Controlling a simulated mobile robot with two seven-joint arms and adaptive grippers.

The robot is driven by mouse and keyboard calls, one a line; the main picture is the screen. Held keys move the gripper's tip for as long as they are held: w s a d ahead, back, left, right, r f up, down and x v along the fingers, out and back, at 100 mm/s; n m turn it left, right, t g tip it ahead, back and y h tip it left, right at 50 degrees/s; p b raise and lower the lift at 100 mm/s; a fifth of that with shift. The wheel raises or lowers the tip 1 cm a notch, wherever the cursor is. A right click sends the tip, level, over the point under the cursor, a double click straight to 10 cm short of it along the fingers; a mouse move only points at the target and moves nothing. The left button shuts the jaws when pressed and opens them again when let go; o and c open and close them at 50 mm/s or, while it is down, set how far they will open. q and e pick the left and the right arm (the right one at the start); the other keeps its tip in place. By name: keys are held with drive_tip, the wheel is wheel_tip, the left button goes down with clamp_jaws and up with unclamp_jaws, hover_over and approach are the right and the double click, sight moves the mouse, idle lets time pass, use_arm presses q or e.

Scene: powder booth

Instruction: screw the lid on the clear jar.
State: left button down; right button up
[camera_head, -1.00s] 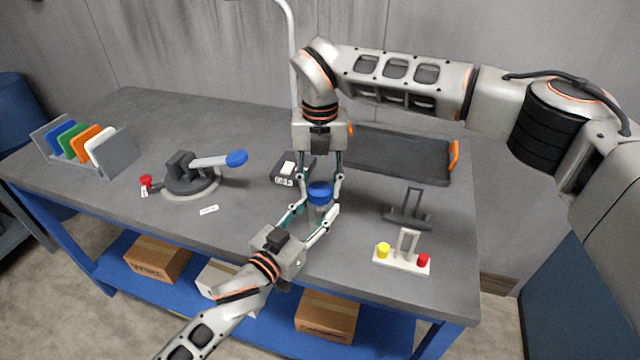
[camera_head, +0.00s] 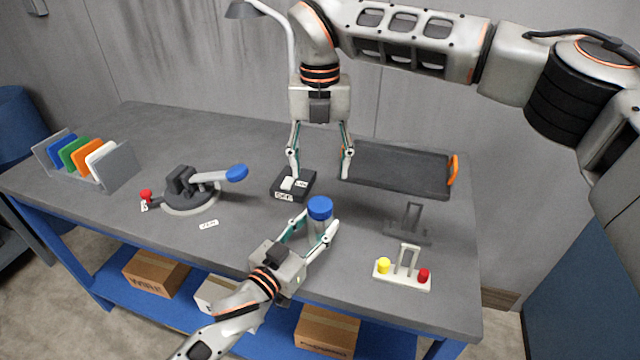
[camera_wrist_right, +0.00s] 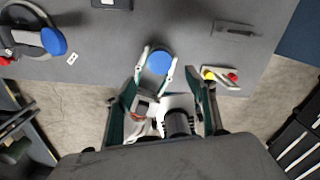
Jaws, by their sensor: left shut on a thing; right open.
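The clear jar (camera_head: 318,229) stands upright near the front of the grey table, with the blue lid (camera_head: 320,207) sitting on its top. The lid also shows from above in the right wrist view (camera_wrist_right: 159,62). How tightly the lid is seated cannot be told. My left gripper (camera_head: 316,227) is shut on the jar, one finger on each side below the lid. My right gripper (camera_head: 320,172) is open and empty, pointing down above and behind the jar, clear of the lid.
A black box with a white switch (camera_head: 305,184) lies behind the jar. A dark tray with orange handles (camera_head: 395,170) is at the back right. A white stand with yellow and red knobs (camera_head: 403,280) is front right. A blue-handled lever device (camera_head: 190,195) and file rack (camera_head: 118,170) are left.

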drive_tip(key=shift+r, duration=1.3)
use_arm(q)
drive_tip(key=c, duration=1.2)
unclamp_jaws()
drive_tip(key=shift+o, duration=0.2)
drive_tip(key=shift+s, duration=0.1)
drive_tip(key=v, duration=1.2)
drive_tip(key=shift+f, duration=0.1)
use_arm(e)
drive_tip(key=shift+s, duration=0.1)
